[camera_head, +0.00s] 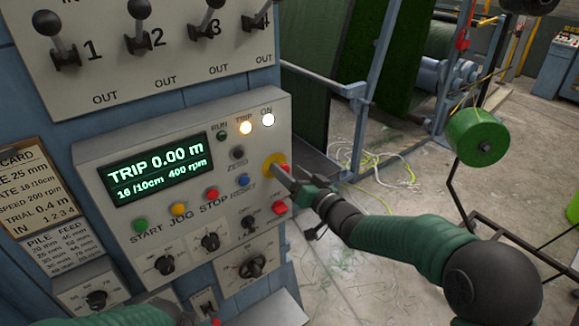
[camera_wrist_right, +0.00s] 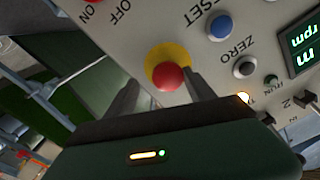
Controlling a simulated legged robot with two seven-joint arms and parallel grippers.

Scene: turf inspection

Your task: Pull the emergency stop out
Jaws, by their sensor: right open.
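The emergency stop is a red mushroom button on a yellow disc (camera_head: 271,162) at the right side of the grey control panel. My right gripper (camera_head: 282,172) reaches it from the right and covers part of it in the head view. In the right wrist view the red button (camera_wrist_right: 168,77) sits between my two open fingers, one on each side. I cannot tell whether the fingers touch it. Of my left arm only a green sleeve shows at the bottom left of the head view; its gripper is not visible.
The panel's display (camera_head: 158,170) reads TRIP 0.00 m. The TRIP lamp (camera_head: 246,128) glows amber and the ON lamp (camera_head: 268,120) white. A blue RESET button (camera_head: 242,181) and a red knob (camera_head: 279,208) are close by. Levers (camera_head: 58,40) stand above.

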